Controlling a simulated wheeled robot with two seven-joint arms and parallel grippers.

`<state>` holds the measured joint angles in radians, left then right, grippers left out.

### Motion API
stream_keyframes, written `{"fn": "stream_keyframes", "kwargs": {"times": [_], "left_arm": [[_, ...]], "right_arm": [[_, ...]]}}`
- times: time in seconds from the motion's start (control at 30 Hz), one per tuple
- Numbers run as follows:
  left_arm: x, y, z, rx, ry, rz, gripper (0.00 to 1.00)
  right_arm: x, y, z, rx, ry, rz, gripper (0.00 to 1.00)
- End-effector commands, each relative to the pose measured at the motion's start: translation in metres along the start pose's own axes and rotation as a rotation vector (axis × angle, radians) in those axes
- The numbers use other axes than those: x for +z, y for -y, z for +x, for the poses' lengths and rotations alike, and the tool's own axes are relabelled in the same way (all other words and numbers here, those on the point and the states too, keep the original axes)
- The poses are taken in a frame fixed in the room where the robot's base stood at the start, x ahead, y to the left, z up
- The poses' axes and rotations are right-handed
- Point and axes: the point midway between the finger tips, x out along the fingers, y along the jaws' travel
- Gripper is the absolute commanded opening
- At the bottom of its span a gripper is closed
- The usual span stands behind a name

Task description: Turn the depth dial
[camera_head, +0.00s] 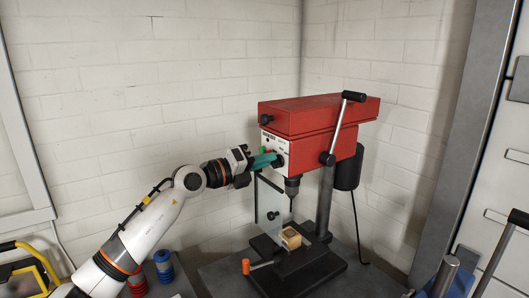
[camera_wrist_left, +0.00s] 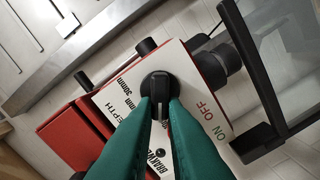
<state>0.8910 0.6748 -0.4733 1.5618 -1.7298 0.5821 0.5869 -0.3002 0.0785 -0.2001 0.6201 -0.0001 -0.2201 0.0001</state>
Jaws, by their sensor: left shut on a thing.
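A red drill press (camera_head: 318,115) stands against the wall corner. Its white front plate carries the black depth dial (camera_wrist_left: 156,86), beside the printed word DEPTH and millimetre marks in the left wrist view. My left gripper (camera_head: 276,158) reaches the plate from the left with its green fingers. In the left wrist view the fingertips (camera_wrist_left: 160,106) are closed on the dial's black knob, one on each side. ON and OFF lettering shows on the plate to the right. In the head view the fingers largely hide the dial. My right gripper is not in view.
A clear guard (camera_head: 268,198) hangs below the drill head, close to my left gripper. The black lever handle (camera_head: 345,125) sticks out at the right. A small wooden block (camera_head: 291,238) sits on the press base. Blue and red spools (camera_head: 163,265) stand at the left.

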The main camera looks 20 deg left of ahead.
Motion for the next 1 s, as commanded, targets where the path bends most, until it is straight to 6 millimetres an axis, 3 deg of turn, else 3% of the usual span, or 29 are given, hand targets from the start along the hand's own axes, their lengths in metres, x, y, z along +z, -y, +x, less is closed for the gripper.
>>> {"fn": "stream_keyframes", "kwargs": {"times": [0.2, 0.73, 0.77, 0.87, 1.0], "left_arm": [[-0.0010, 0.0001, -0.0001, 0.000, -0.001, -0.067, 0.00], [-0.0004, 0.0012, -0.0001, 0.001, -0.002, -0.091, 0.00], [-0.0004, 0.0012, -0.0001, 0.001, -0.002, -0.091, 0.14], [-0.0003, 0.0012, -0.0001, 0.001, -0.001, -0.090, 0.30], [-0.0002, 0.0012, -0.0001, 0.000, -0.001, -0.089, 0.33]], "right_arm": [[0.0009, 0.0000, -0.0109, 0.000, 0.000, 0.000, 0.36], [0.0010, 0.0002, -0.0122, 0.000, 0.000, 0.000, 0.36], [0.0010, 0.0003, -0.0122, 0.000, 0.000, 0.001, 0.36], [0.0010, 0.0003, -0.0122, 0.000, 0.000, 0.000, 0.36], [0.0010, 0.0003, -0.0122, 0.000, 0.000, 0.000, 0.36]]}}
